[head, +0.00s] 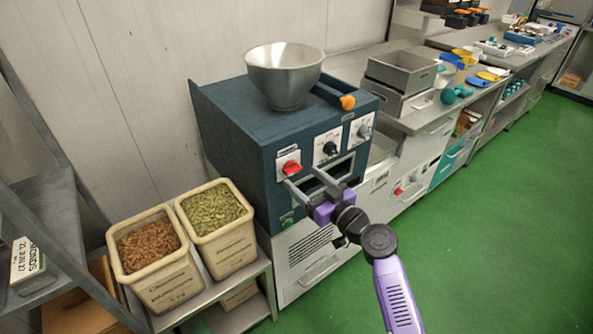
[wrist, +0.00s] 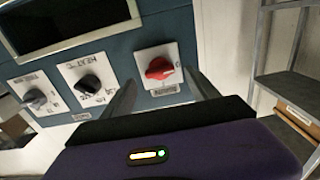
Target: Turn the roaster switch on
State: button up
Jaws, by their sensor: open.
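The roaster (head: 238,124) is a dark blue box on a grey counter. Its front has a red switch (head: 291,168) on a white plate, with a black knob (head: 330,148) and a grey knob (head: 363,131) to the right. My gripper (head: 303,181) is open and empty in front of the panel, slightly below the red switch in the head view. In the wrist view, which shows the panel upside down, the red switch (wrist: 159,69) lies between the two fingers (wrist: 160,84), apart from both.
A metal bowl (head: 285,82) sits on top of the roaster near an orange-tipped handle (head: 347,102). Two bins of nuts (head: 165,285) (head: 225,250) stand left on a low shelf. Green floor (head: 480,230) is clear at right.

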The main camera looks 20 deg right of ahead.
aim_at(295, 172)
jog(key=shift+x, duration=1.95)
jog(key=shift+c, duration=0.2)
jog(key=c, duration=1.3)
